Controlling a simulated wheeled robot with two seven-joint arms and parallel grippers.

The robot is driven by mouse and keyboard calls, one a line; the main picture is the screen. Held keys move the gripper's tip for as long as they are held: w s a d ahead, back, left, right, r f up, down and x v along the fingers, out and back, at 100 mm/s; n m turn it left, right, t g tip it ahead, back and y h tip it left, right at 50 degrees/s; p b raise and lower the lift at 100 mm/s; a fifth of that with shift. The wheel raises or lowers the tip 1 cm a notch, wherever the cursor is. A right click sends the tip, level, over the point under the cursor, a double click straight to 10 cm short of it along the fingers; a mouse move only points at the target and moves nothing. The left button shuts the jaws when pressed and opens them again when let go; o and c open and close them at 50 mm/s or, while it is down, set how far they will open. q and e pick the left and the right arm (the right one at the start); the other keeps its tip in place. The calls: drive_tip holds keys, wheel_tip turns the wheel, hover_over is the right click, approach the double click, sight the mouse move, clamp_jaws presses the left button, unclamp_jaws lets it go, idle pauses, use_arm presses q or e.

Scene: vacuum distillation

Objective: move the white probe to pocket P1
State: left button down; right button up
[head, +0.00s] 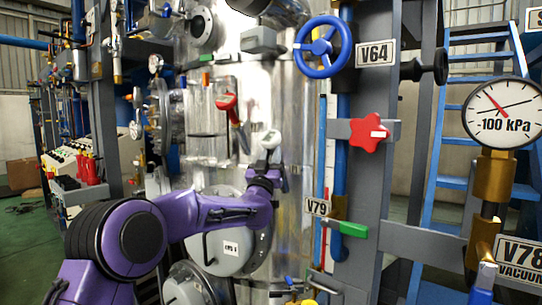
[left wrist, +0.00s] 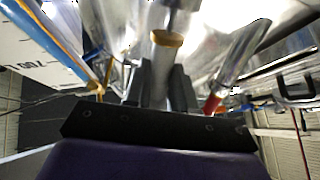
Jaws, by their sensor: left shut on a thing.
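My left gripper (head: 268,160) is raised in front of the shiny metal column, and its fingers are shut on the white probe (head: 270,139). The probe's pale head shows just above the fingers in the head view. In the left wrist view, the gripper (left wrist: 167,85) has its dark fingers on both sides of the probe's grey body (left wrist: 157,84). A tan collar (left wrist: 167,38) on a metal stub lies straight ahead of the fingers; I cannot tell whether the probe touches it. No P1 label is readable. My right gripper is not in view.
A red-handled item (head: 228,103) is on the column left of the gripper. A blue handwheel (head: 319,47) is above right, and a red star knob (head: 369,133) is at the right. The V79 valve's green handle (head: 353,229) is lower right. A round flanged cover (head: 222,246) is below my arm.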

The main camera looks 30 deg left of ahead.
use_arm(q)
drive_tip(key=shift+w+a+f+b, duration=0.15)
drive_tip(key=shift+w+f, duration=0.15)
drive_tip(key=shift+f, duration=0.15)
drive_tip(key=shift+w+d+f+b, duration=0.15)
drive_tip(key=shift+w+f, duration=0.15)
drive_tip(key=shift+f, duration=0.15)
drive_tip(key=c, duration=0.8)
unclamp_jaws()
drive_tip(key=shift+a, duration=0.1)
drive_tip(key=shift+c, duration=0.2)
drive_tip(key=b+v, duration=0.5)
drive_tip(key=v, duration=0.5)
drive_tip(key=shift+s, duration=0.25)
drive_tip(key=shift+f, duration=0.1)
